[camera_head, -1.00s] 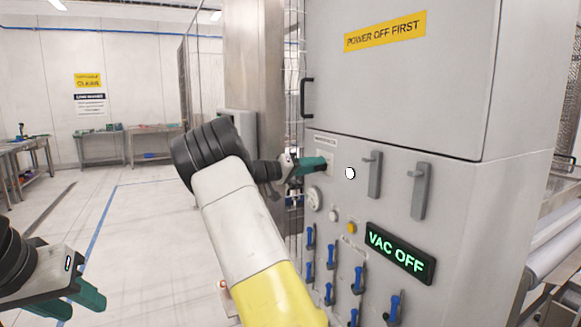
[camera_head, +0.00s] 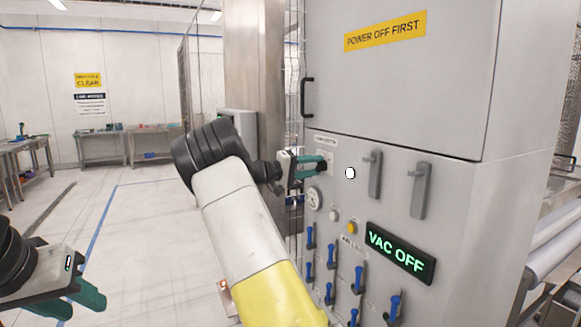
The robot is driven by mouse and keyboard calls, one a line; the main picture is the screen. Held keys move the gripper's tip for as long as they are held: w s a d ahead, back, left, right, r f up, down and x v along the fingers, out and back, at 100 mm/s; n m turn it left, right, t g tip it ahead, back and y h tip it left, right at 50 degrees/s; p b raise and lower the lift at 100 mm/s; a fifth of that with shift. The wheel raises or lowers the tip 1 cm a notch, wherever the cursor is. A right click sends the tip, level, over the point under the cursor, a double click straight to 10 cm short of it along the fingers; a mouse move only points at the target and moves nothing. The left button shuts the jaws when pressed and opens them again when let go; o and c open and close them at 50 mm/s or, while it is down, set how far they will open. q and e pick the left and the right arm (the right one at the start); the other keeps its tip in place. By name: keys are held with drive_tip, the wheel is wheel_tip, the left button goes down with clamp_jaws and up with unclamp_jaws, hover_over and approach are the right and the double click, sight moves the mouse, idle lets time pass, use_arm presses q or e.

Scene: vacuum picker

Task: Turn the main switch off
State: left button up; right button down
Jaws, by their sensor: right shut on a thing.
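The main switch is on the grey cabinet (camera_head: 400,85), under a small white label (camera_head: 325,140). My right gripper (camera_head: 322,166) is at that switch, its teal fingers closed around the dark knob, which they mostly hide. The switch's exact angle cannot be told. A lit green display (camera_head: 400,252) on the cabinet reads "VAC OFF". My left gripper (camera_head: 88,303) is at the lower left, far from the cabinet, with its teal fingers apart and nothing between them.
Two grey lever handles (camera_head: 375,174) stick out right of my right gripper. A gauge (camera_head: 314,198), a yellow button (camera_head: 351,228) and several blue valve levers (camera_head: 309,236) are below. A yellow sign (camera_head: 385,31) reads "POWER OFF FIRST". The floor at left is clear.

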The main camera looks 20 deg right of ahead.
drive_tip(key=n, duration=1.2)
drive_tip(key=shift+s+f, duration=0.1)
drive_tip(key=shift+f, duration=0.25)
drive_tip(key=shift+n, duration=0.3)
drive_tip(key=c, duration=0.9)
unclamp_jaws()
drive_tip(key=a, duration=0.8)
drive_tip(key=shift+s, duration=0.3)
drive_tip(key=shift+d, duration=0.1)
